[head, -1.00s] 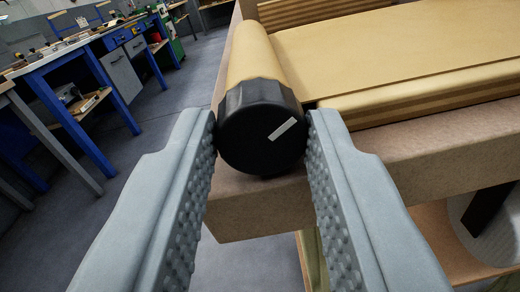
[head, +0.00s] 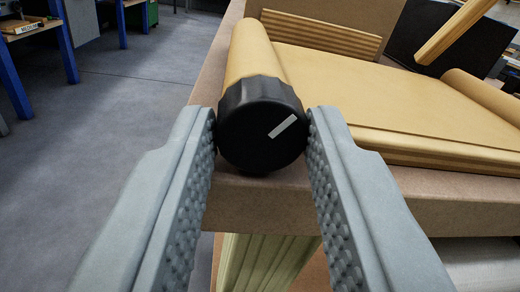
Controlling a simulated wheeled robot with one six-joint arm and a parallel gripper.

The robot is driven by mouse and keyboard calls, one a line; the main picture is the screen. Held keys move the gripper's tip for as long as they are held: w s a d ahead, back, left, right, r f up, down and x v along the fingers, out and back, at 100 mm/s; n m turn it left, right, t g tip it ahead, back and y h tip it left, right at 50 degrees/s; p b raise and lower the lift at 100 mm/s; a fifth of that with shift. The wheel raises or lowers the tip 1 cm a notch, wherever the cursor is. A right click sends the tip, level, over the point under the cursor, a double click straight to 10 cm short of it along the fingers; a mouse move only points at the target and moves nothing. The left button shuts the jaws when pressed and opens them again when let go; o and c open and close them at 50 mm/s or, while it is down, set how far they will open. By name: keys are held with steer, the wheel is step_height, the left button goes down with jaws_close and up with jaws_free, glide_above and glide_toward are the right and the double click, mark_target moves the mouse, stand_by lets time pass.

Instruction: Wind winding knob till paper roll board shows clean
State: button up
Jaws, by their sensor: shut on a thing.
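The winding knob (head: 260,127) is black and ridged, with a pale mark on its face that slants up to the right. It sits at the near end of the tan paper roll (head: 252,50). My gripper (head: 262,122) is shut on the knob, with one textured finger on each side of it. The paper (head: 385,85) runs from the roll to the right and covers the board, whose layered edge (head: 420,148) shows at the front. A second paper roll (head: 482,90) lies at the right.
The brown bench (head: 400,190) carries the board, and its front edge passes just below the knob. A striped wooden piece (head: 325,35) stands behind the paper. A dark panel (head: 425,35) and a slanted wooden bar (head: 455,30) are at the back right. Open floor (head: 130,110) lies left.

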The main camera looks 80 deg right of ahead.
steer(key=o, duration=0.7)
steer(key=shift+a, duration=0.1)
steer(key=v, duration=1.7)
steer(key=shift+a, duration=0.1)
